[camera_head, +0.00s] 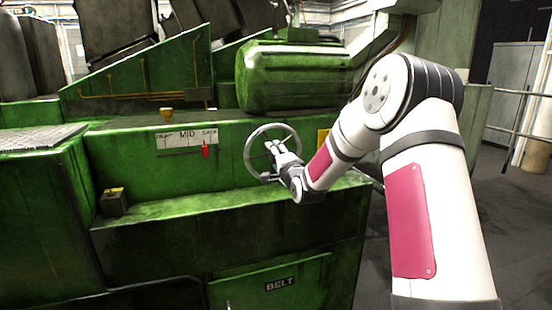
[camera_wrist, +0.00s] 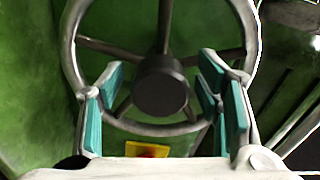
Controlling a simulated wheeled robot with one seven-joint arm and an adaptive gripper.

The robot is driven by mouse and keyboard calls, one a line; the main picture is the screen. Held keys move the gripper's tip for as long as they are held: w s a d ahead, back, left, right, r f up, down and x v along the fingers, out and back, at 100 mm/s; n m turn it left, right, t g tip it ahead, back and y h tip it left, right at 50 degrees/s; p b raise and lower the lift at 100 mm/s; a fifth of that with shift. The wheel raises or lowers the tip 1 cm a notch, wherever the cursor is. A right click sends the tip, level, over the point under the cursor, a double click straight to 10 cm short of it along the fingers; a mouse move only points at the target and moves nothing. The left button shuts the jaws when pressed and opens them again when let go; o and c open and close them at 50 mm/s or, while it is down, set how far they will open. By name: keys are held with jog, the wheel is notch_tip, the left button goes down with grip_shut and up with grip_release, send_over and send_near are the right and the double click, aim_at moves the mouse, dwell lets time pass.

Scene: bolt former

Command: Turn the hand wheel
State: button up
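The hand wheel (camera_head: 248,152) is a grey metal ring with spokes, mounted on the front of the green machine. In the wrist view the wheel (camera_wrist: 71,45) fills the upper middle, with a dark round hub (camera_wrist: 160,86) at its centre. My gripper (camera_head: 275,146) is in front of the wheel, over its lower right part in the head view. In the wrist view my gripper (camera_wrist: 163,72) is open, with teal pads left and right of the hub. Nothing is between the pads in a grasp. Whether a finger touches the rim or spokes cannot be told.
A red pointer (camera_head: 205,151) sits under a white scale plate (camera_head: 187,138) left of the wheel. A green ledge (camera_head: 170,220) runs below, with a small dark box (camera_head: 114,202) on it. A green cylinder (camera_head: 295,77) is above. Open floor and a railing lie right.

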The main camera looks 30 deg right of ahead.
jog(key=s+a, duration=0.1)
jog(key=s, duration=1.1)
jog(key=shift+a, duration=0.2)
dwell(1.4)
jog(key=w+n+b, duration=0.3)
jog(key=w+n, duration=0.1)
jog(key=n, duration=0.2)
jog(key=w+d+n+b, duration=0.1)
jog(key=w+n+b, duration=0.3)
jog(key=n, duration=0.2)
jog(key=w+d+n+b, duration=0.1)
jog(key=w+n+b, duration=0.2)
jog(key=w+n, duration=0.2)
jog(key=shift+r+n+b, duration=0.2)
jog(key=shift+n+b, duration=0.1)
jog(key=shift+n, duration=0.2)
